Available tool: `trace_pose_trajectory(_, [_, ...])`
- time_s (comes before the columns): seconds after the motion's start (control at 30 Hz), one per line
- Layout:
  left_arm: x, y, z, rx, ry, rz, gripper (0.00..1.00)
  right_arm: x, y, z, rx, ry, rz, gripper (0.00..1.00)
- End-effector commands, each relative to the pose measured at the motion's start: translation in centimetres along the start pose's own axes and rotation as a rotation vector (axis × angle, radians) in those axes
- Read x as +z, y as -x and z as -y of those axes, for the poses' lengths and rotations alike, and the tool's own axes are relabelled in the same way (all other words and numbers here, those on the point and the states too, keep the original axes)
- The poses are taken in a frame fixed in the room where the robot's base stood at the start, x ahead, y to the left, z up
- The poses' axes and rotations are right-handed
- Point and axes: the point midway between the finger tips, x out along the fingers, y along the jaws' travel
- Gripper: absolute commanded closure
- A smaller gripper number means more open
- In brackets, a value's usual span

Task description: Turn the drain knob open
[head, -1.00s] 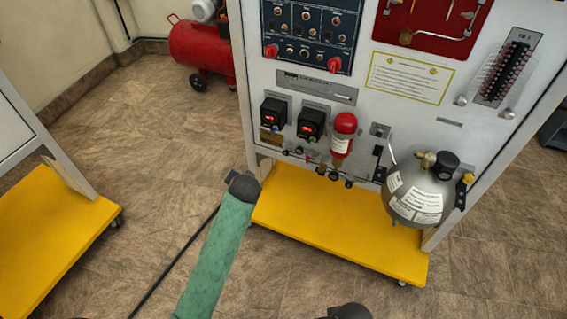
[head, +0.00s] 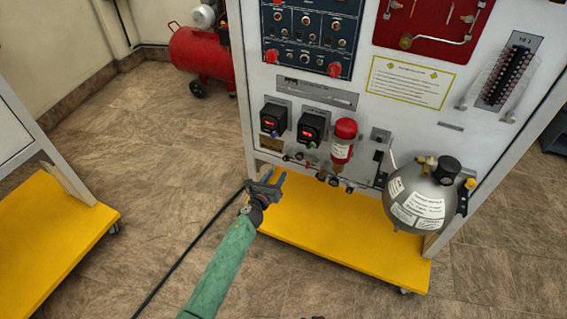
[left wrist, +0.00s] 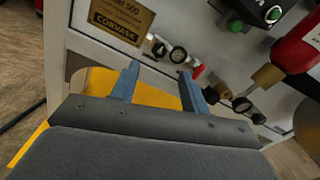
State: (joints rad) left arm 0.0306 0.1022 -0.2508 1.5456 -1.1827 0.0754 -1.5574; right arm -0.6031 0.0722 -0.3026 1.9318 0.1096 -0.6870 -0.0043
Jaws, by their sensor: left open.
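A row of small knobs and fittings (head: 311,163) runs along the lower edge of the white trainer panel, below two black boxes with red displays. I cannot tell which one is the drain knob. In the left wrist view a dark round knob (left wrist: 178,54) and a red-tipped fitting (left wrist: 198,71) show close beyond the fingertips. My left gripper (head: 266,182) is open and empty, just below and left of that row. In the left wrist view its two blue-grey fingers (left wrist: 159,68) point at the panel's lower edge, with no visible contact.
A red cylinder (head: 343,143) hangs right of the boxes, and a grey tank (head: 419,197) sits further right. The yellow base (head: 340,240) lies below the panel. A red compressor (head: 200,50) stands back left. Floor is free left of the panel.

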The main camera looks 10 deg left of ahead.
Motion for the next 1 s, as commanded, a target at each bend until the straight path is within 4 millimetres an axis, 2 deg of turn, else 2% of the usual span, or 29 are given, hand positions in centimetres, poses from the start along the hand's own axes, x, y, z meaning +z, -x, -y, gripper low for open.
trace_pose_trajectory(0.23, [0.1,-1.3,0.0,0.003,-0.037,0.002,0.55,-0.1,0.2,0.0,0.0,0.0,0.004,0.76])
trace_pose_trajectory(0.63, [0.1,-6.7,-0.1,0.005,-0.034,0.002,0.55,-0.3,0.4,0.1,-0.001,0.0,0.008,0.76])
trace_pose_trajectory(0.8, [0.1,-7.7,-0.1,0.005,-0.033,0.001,0.55,-0.3,0.3,0.1,-0.001,0.0,0.007,0.76])
trace_pose_trajectory(1.0, [0.1,-7.8,-0.1,0.005,-0.034,0.001,0.55,-0.2,0.3,0.2,-0.002,0.0,0.007,0.76])
